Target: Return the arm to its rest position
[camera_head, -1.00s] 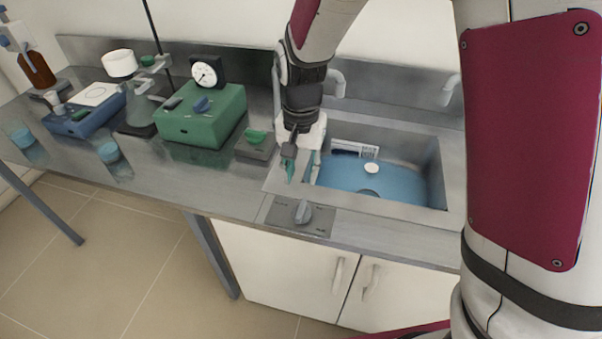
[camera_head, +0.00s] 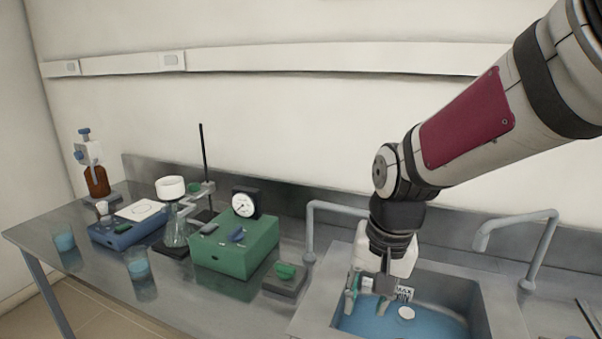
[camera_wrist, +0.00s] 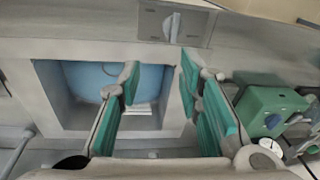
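My arm comes in from the upper right in the head view and bends down at the wrist over the sink (camera_head: 500,305). My gripper (camera_head: 362,298) hangs at the left side of the basin, pointing down. In the wrist view my gripper (camera_wrist: 160,82) shows its green finger pads spread apart with nothing between them. The basin (camera_wrist: 75,105) lies below and to the left of the fingers there. Whether the fingertips are inside or just above the basin is hard to tell.
Two taps (camera_head: 310,225) (camera_head: 540,240) stand behind the sink. A green box with a gauge (camera_head: 235,255), a flask on a stand (camera_head: 174,232), a blue device (camera_head: 120,232), beakers (camera_head: 137,264) and a brown bottle (camera_head: 96,182) occupy the bench to the left. A white disc (camera_head: 407,312) lies in the basin.

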